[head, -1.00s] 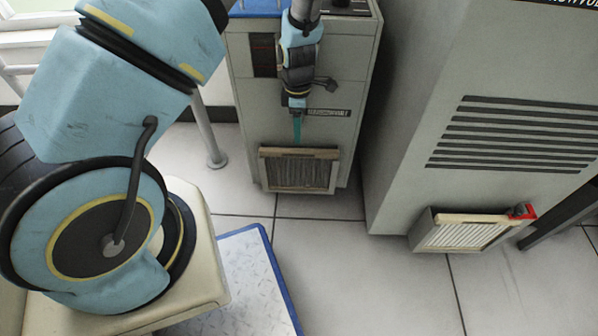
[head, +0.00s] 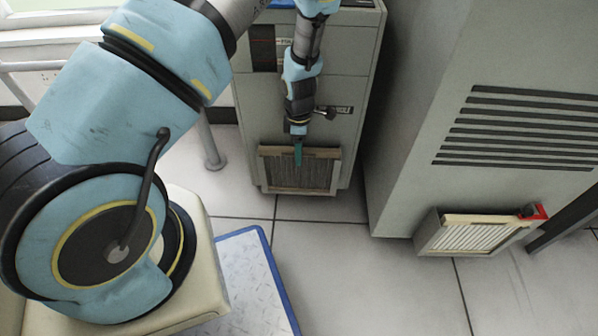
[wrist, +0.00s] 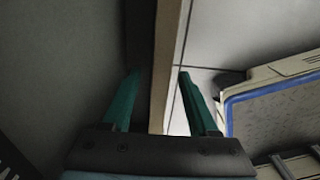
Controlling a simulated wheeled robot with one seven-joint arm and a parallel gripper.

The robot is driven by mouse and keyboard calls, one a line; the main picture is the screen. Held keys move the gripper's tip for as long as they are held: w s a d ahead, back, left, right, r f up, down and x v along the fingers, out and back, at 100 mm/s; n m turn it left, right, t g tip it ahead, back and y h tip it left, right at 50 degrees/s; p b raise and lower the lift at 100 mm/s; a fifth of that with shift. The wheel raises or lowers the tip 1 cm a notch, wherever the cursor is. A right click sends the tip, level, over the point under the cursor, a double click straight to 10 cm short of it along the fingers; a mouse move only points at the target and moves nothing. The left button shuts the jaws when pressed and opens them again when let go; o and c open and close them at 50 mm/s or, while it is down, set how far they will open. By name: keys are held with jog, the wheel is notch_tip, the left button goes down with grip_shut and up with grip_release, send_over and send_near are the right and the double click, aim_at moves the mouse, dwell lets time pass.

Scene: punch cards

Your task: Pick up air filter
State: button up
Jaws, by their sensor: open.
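An air filter (head: 302,174) with a beige frame and dark grey pleats stands upright low on the front of the grey cabinet (head: 338,100). My gripper (head: 298,160) points down at the filter's top edge in the head view. In the wrist view, my gripper's two teal fingers (wrist: 160,76) are apart, with a beige strip (wrist: 166,50), apparently the filter's top edge, running between them. Whether either finger touches it cannot be told. A second similar filter (head: 468,238), with white pleats and a red clip (head: 537,211), sits low on the large grey machine at right.
The large grey machine (head: 420,150) with dark vents stands close on the right. A blue-edged platform (head: 245,275) lies at the lower left of the floor. The tiled floor (head: 350,270) in front is clear.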

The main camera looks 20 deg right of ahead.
grip_shut()
jog(key=shift+r, duration=0.1)
dwell(0.5)
jog(key=shift+r, duration=0.4)
notch_tip(320, 180, up, 18)
jog(key=p, duration=0.6)
jog(key=s+a, duration=0.3)
jog(key=s, duration=0.5)
jog(key=s+a+b, duration=0.1)
jog(key=s+a, duration=0.3)
jog(key=s, duration=0.4)
jog(key=shift+s+a+f, duration=0.2)
jog(key=shift+a+f, duration=0.1)
jog(key=shift+f, duration=0.15)
